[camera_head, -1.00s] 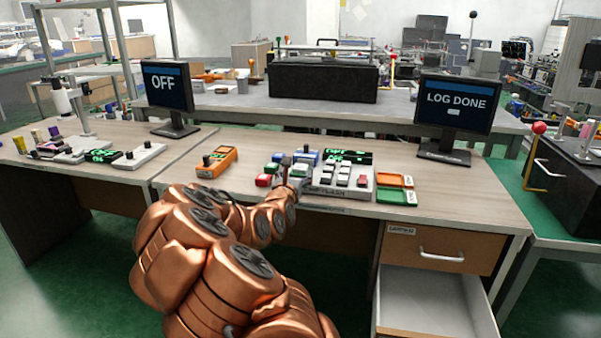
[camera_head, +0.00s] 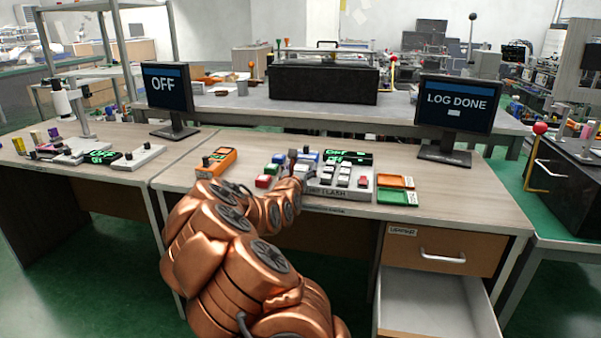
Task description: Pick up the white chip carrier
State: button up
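Small coloured chip carriers stand in a cluster on the near bench, left of the grey programming station (camera_head: 341,183). A small white piece, which looks like the white chip carrier (camera_head: 301,169), shows in that cluster, partly covered by my gripper. Red (camera_head: 264,181), green (camera_head: 271,168) and blue (camera_head: 308,155) carriers are around it. My gripper (camera_head: 294,166) is at the end of my copper arm, right at the cluster. Its fingers are tiny and partly hidden, so I cannot tell whether they are open or touch the white piece.
An orange handheld device (camera_head: 216,162) lies left of the cluster. An orange tray (camera_head: 395,181) and a green tray (camera_head: 397,197) lie to the right. A monitor (camera_head: 455,115) reads LOG DONE, another (camera_head: 168,98) reads OFF. A drawer (camera_head: 436,303) stands open below.

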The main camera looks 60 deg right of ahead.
aim_at(300, 168)
jog(key=c, duration=1)
jog(key=shift+r, duration=0.1)
jog(key=shift+r+p, duration=0.5)
jog(key=shift+r, duration=0.95)
jog(key=shift+s+a+r, duration=0.2)
jog(key=shift+a+r, duration=0.1)
jog(key=shift+a, duration=0.15)
jog(key=shift+s+d+r+b+v, duration=0.1)
jog(key=shift+s+r+b+v, duration=0.45)
jog(key=shift+v, duration=1.9)
jog(key=shift+s+d+f+b+v, duration=0.15)
jog(key=shift+b+v, duration=0.95)
jog(key=shift+v, duration=1.35)
jog(key=shift+s+d+r+b+v, duration=0.1)
jog(key=shift+s+r+b+v, duration=0.45)
jog(key=shift+v, duration=1.9)
jog(key=shift+w+a+f+b, duration=0.1)
jog(key=shift+w+f+b, duration=0.05)
jog(key=shift+f+b, duration=0.15)
